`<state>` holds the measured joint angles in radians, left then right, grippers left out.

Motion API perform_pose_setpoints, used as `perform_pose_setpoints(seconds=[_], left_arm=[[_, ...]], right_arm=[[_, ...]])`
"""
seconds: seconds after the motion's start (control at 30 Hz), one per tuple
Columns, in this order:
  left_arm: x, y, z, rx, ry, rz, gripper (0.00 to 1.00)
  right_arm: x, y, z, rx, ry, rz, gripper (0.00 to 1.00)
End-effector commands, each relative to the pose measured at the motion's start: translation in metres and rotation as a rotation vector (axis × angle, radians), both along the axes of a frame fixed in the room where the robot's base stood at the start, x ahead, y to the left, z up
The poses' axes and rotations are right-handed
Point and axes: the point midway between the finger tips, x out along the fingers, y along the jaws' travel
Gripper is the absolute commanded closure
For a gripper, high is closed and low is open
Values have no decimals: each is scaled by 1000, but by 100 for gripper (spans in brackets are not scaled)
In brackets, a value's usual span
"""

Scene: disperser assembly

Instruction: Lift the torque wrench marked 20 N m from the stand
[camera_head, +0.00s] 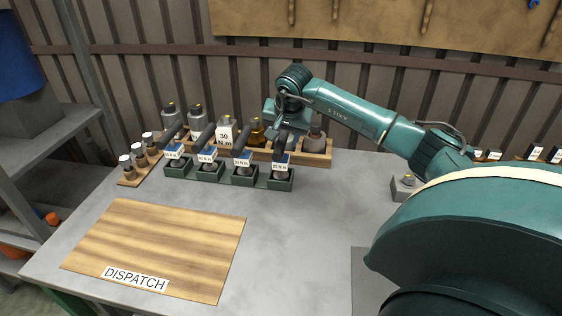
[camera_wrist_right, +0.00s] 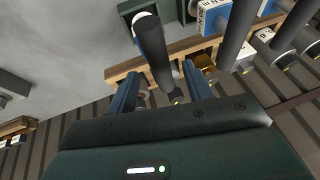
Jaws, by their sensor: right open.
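Several torque wrenches with dark upright handles stand in a row of green stand blocks (camera_head: 245,181). Each has a small blue-and-white label, too small to read, so I cannot tell which is marked 20 N m. My right gripper (camera_head: 287,133) is at the handle of the rightmost wrench (camera_head: 281,159). In the right wrist view, my right gripper (camera_wrist_right: 160,70) is open, with one finger on each side of a dark wrench handle (camera_wrist_right: 154,48). Whether a finger touches it I cannot tell. A neighbouring wrench (camera_wrist_right: 238,35) with a blue label stands close by. My left gripper is not in view.
Small bottles stand on a wooden strip (camera_head: 130,180) at left. The wooden DISPATCH board (camera_head: 160,245) is empty. The table's middle is clear.

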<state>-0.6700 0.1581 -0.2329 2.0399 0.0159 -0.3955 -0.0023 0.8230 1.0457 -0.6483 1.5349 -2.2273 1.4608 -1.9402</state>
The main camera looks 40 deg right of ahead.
Motion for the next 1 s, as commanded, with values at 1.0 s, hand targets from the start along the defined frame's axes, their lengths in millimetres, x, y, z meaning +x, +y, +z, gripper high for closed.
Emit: perform_pose_setpoints(seconds=[1.0], left_arm=[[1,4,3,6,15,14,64]], right_arm=[[16,-8,-39,0,0,0,86]])
